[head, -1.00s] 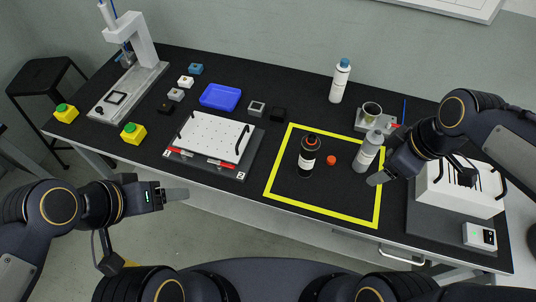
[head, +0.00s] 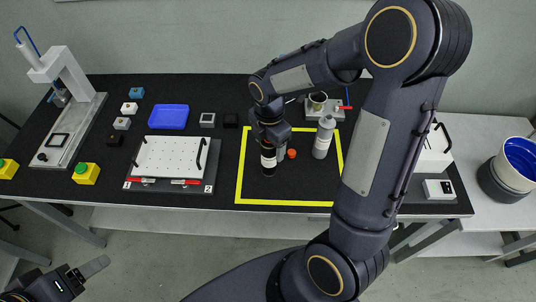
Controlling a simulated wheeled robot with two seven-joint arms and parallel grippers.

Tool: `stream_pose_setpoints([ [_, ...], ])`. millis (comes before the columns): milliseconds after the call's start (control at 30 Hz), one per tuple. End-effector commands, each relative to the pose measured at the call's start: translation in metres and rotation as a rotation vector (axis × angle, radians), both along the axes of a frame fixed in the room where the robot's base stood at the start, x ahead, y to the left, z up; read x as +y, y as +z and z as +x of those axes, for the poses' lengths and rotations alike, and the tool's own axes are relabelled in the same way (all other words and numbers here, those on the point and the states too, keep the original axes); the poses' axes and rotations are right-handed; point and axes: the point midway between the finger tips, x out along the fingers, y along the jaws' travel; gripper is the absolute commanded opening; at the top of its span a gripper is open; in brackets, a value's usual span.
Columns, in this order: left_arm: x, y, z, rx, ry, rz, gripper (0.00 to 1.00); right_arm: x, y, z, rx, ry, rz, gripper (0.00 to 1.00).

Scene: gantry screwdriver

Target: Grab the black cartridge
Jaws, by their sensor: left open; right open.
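The black cartridge (head: 268,160), with a white label band, stands upright inside the yellow-taped square (head: 239,165) on the black table. My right gripper (head: 273,147) is open and right at the cartridge's upper part, covering its top. One grey finger shows just right of the cartridge; the other finger is hard to make out, and I cannot tell whether they touch it. My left gripper (head: 88,272) is open and empty, low at the left, in front of the table.
A metal fixture with a cup (head: 318,102) is behind. A white perforated plate (head: 170,157) and blue tray (head: 168,117) lie left. My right arm hides the table's right part.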

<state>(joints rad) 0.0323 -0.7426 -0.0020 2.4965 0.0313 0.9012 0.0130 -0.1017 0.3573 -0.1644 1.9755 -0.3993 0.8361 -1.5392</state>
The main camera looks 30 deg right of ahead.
Motion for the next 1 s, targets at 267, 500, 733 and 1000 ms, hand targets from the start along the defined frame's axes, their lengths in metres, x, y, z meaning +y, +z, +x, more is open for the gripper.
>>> stream_pose_setpoints([
  [267,0.0000,-0.0007,0.0000,0.000,0.000,0.000,0.68,-0.0001,-0.0165,0.0006,-0.002,-0.002,0.000,0.69],
  [500,0.0000,-0.0007,0.0000,0.000,0.000,0.000,0.68,0.0001,-0.0161,0.0006,-0.002,-0.002,0.000,0.53],
  [733,0.0000,-0.0007,0.0000,0.000,0.000,0.000,0.68,0.0002,-0.0160,0.0006,-0.002,-0.002,0.000,0.23],
  [1000,0.0000,-0.0005,0.0000,0.000,0.000,0.000,0.68,0.0003,-0.0154,0.0010,-0.003,-0.002,0.001,0.09],
])
